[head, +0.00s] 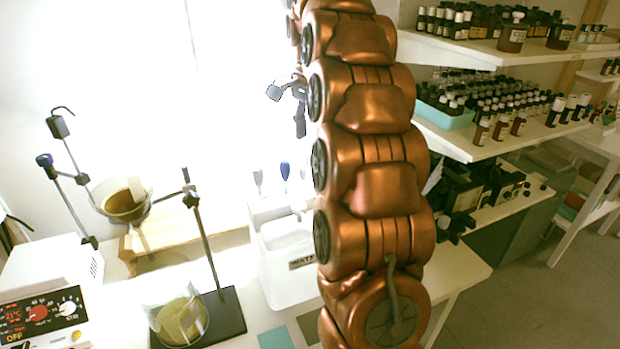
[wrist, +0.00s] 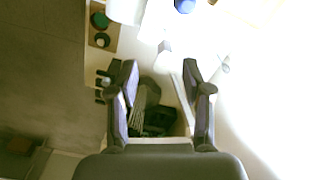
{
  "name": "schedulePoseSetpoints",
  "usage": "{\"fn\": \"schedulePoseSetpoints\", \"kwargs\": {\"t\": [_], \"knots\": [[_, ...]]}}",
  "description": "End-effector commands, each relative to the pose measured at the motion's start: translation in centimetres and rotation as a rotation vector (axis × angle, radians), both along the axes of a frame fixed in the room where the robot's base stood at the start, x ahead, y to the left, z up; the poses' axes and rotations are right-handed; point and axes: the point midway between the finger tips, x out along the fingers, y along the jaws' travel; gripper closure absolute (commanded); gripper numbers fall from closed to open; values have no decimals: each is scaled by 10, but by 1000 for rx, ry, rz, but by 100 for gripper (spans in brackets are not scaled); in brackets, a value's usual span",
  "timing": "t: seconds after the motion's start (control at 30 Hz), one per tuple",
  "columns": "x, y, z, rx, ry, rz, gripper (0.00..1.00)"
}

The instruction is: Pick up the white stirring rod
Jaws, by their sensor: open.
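My gripper (wrist: 160,72) shows in the wrist view with its two dark fingers apart and nothing clearly held between them. A thin pale stick (wrist: 183,98), which may be the white stirring rod, shows between the fingers, closer to the right one. I cannot tell how far below the fingertips it lies. In the head view my copper arm covers the middle, and I cannot make out the rod there with certainty.
A white water container (head: 285,262) stands on the bench beside my arm. A glass beaker (head: 180,322) and a stand (head: 212,245) are to its left, with a heater unit (head: 40,305) further left. Shelves (head: 470,140) with many bottles are on the right.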

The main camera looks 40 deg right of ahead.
Motion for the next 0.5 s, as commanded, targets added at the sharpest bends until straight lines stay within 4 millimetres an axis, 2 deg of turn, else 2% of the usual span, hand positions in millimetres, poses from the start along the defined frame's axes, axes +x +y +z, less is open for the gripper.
{"fn": "schedulePoseSetpoints", "kwargs": {"t": [0.2,0.5], "knots": [[-1,0,-21,2,4,1,51],[2,-1,-30,2,2,2,51]]}}
